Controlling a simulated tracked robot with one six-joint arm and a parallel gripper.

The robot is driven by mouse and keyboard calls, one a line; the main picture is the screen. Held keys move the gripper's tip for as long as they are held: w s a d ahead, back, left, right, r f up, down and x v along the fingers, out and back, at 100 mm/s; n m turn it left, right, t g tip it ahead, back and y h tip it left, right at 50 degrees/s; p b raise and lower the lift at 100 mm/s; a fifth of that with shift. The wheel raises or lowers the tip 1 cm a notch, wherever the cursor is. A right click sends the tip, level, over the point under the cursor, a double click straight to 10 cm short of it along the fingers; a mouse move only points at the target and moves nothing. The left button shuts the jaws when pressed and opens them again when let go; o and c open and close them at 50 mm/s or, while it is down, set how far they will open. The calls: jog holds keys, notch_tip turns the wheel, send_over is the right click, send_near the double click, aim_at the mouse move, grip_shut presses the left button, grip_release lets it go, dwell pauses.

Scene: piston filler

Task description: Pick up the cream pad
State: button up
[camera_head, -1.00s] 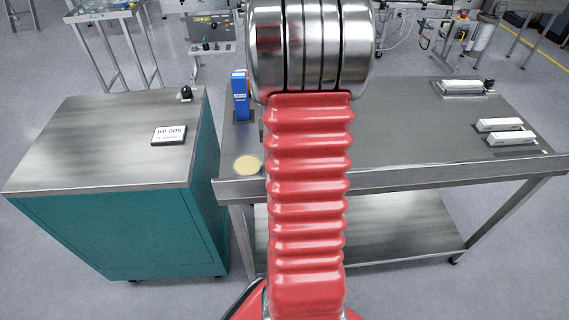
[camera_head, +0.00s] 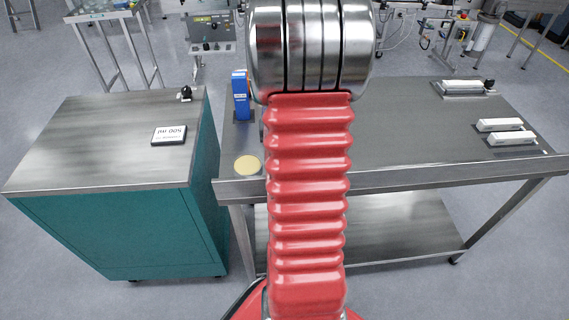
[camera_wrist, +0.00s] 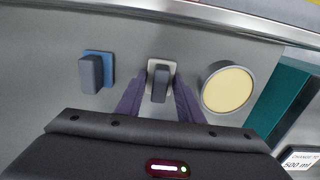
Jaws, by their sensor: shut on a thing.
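The cream pad (camera_wrist: 168,64) is a small pale square with a dark grey upright grip, seen in the wrist view. My gripper (camera_wrist: 160,82) has its two purple-grey fingers on either side of this grip and is shut on it. Whether the pad touches the steel top below cannot be told. In the head view my red arm hides the gripper and the pad.
A blue pad with a grey grip (camera_wrist: 92,72) is left in the wrist view. A round cream disc (camera_wrist: 228,89) is close on the right; it also shows in the head view (camera_head: 248,165). A teal cabinet (camera_head: 120,235) stands left of the steel table (camera_head: 410,125).

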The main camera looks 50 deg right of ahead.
jog(key=shift+r, duration=0.1)
notch_tip(320, 180, up, 10)
jog(key=shift+f, duration=0.1)
dwell(0.5)
dwell(0.4)
jog(key=o, duration=0.5)
jog(key=c, duration=0.4)
